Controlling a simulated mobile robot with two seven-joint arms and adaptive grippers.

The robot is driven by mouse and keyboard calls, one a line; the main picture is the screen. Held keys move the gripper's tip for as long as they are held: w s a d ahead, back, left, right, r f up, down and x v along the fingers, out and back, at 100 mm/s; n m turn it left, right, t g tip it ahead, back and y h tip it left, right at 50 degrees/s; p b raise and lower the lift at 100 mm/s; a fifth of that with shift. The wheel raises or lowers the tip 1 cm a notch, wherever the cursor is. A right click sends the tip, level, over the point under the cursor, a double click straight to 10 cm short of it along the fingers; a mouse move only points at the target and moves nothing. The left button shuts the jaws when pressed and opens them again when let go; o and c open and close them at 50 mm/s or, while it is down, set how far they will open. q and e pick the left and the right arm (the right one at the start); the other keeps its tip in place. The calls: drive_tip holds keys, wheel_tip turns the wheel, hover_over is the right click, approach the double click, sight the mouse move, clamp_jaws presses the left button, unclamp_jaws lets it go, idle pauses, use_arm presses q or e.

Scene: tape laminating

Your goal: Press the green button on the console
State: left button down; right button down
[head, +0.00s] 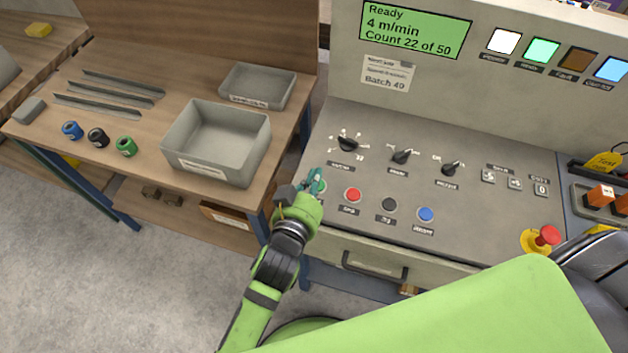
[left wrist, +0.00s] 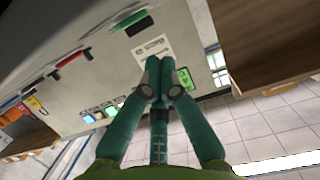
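The grey console (head: 420,225) has a row of push buttons on its sloped panel: a red button (head: 352,195), a dark button (head: 389,205) and a blue button (head: 426,214). My left gripper (head: 317,178) is over the left end of this row, where a sliver of the green button (head: 323,187) shows beside it. The gripper hides most of that button, and I cannot tell whether they touch. In the left wrist view the teal fingers of my left gripper (left wrist: 160,80) are together at the tips, with nothing between them. My right gripper is not in view.
Rotary knobs (head: 347,144) stand above the buttons. A red emergency stop (head: 547,236) is at the right. A green screen (head: 415,30) reads Ready, Count 22 of 50. A workbench with a grey bin (head: 190,171) is close on the left.

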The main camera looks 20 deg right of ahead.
use_arm(q)
drive_tip(key=shift+s+a+f, duration=0.1)
drive_tip(key=shift+f, duration=1.1)
